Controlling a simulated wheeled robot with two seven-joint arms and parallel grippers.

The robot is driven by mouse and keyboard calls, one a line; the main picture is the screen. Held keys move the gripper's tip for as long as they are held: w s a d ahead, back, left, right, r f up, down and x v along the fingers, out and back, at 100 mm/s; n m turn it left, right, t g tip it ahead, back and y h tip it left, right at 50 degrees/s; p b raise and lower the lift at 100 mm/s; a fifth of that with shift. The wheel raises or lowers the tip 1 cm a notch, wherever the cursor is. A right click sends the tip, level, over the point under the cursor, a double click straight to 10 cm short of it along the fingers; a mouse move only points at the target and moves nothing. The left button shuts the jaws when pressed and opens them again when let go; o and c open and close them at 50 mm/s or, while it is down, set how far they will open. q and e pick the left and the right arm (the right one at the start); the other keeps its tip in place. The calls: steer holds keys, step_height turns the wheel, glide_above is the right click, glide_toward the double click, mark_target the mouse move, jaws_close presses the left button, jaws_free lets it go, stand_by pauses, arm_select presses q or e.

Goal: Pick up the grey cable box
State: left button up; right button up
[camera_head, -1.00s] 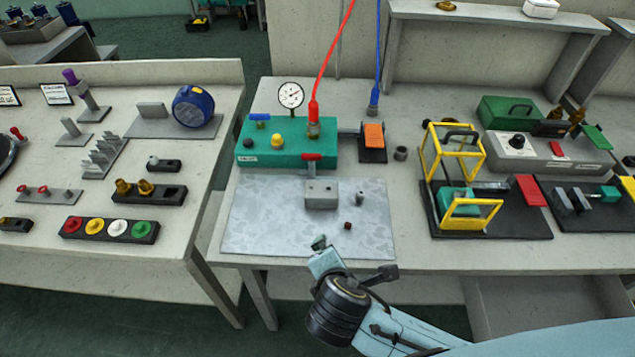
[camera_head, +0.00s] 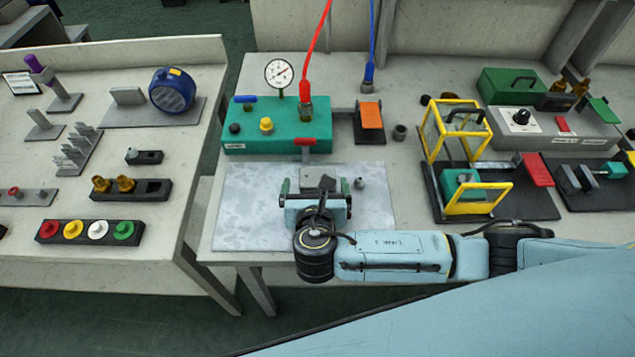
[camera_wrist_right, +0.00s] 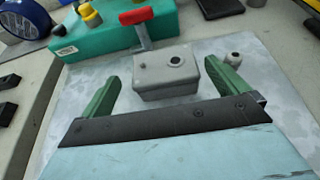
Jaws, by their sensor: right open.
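The grey cable box (camera_head: 318,179) sits on the pale speckled mat (camera_head: 245,215) in front of the green pump block. In the right wrist view the box (camera_wrist_right: 167,76) shows a dark round hole and a small knob on its top. My right gripper (camera_head: 314,186) is open and empty, with its green fingers to either side of the box's near part. In the right wrist view the gripper (camera_wrist_right: 162,90) has both fingers apart from the box, with gaps on both sides. My left gripper is not in view.
The green block (camera_head: 280,135) with a red-handled lever (camera_head: 305,142) stands just behind the box. A small grey fitting (camera_head: 359,183) lies close to its right. A yellow frame (camera_head: 455,130) stands further right. Bare mat lies to the left.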

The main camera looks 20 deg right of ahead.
mark_target(317, 173)
steer(key=x, duration=0.3)
steer(key=b+x, duration=0.1)
steer(key=x, duration=0.1)
steer(key=shift+d+r, duration=0.15)
steer(key=shift+d, duration=0.15)
steer(key=shift+w, duration=0.2)
steer(key=c, duration=0.8)
steer(key=shift+c, duration=1.3)
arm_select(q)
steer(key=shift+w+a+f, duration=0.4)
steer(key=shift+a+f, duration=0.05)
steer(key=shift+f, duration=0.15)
